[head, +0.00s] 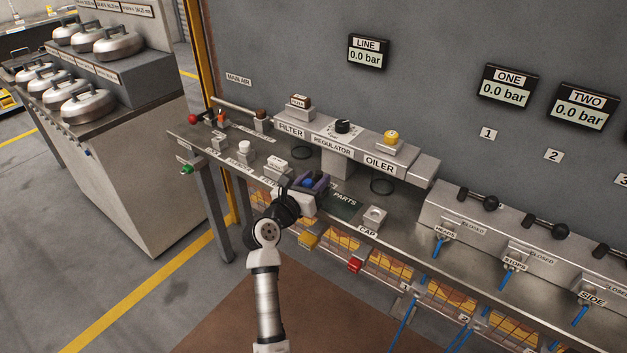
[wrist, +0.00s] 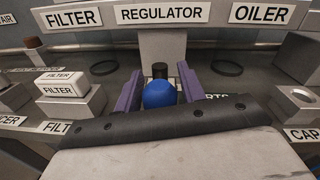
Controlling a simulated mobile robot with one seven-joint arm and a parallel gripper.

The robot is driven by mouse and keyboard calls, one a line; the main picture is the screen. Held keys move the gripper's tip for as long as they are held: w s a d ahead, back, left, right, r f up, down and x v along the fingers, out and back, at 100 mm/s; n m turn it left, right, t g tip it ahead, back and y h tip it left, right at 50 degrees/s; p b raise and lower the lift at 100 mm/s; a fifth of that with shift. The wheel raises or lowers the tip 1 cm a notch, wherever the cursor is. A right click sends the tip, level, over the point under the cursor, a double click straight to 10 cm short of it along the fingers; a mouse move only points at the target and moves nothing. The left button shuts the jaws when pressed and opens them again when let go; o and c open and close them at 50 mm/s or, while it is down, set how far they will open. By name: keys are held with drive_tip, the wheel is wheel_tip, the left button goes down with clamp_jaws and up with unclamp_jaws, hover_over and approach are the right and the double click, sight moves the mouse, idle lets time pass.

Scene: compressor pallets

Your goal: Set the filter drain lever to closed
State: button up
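The filter unit, marked by its FILTER label (head: 290,130), is at the left of the regulator on the back panel. Its label also shows at the upper left of the wrist view (wrist: 73,18). I cannot make out a drain lever in either view. My gripper (head: 312,181) is low in front of the regulator, over the bench. In the wrist view its purple fingers (wrist: 160,80) flank a blue rounded knob (wrist: 159,95), with a dark cylinder behind it. Whether the fingers touch the knob is unclear.
The regulator label (head: 332,146) and oiler label (head: 380,164) continue the row to the right. A white FILTER block (wrist: 62,86) sits on the bench at left. A CAP holder (head: 374,218) stands at right. A black ring (wrist: 227,67) lies beneath the oiler.

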drive_tip(key=c, duration=0.7)
drive_tip(key=shift+m+g+h+b, duration=0.4)
drive_tip(key=shift+m+h+b, duration=0.1)
drive_tip(key=shift+h, duration=0.1)
drive_tip(key=o, duration=0.9)
drive_tip(key=shift+a, duration=0.1)
drive_tip(key=shift+o, duration=0.2)
drive_tip(key=b+v, duration=0.2)
drive_tip(key=v, duration=1.1)
drive_tip(key=shift+s+a+b, duration=0.25)
drive_tip(key=shift+s+b, duration=0.05)
drive_tip(key=shift+b, duration=0.1)
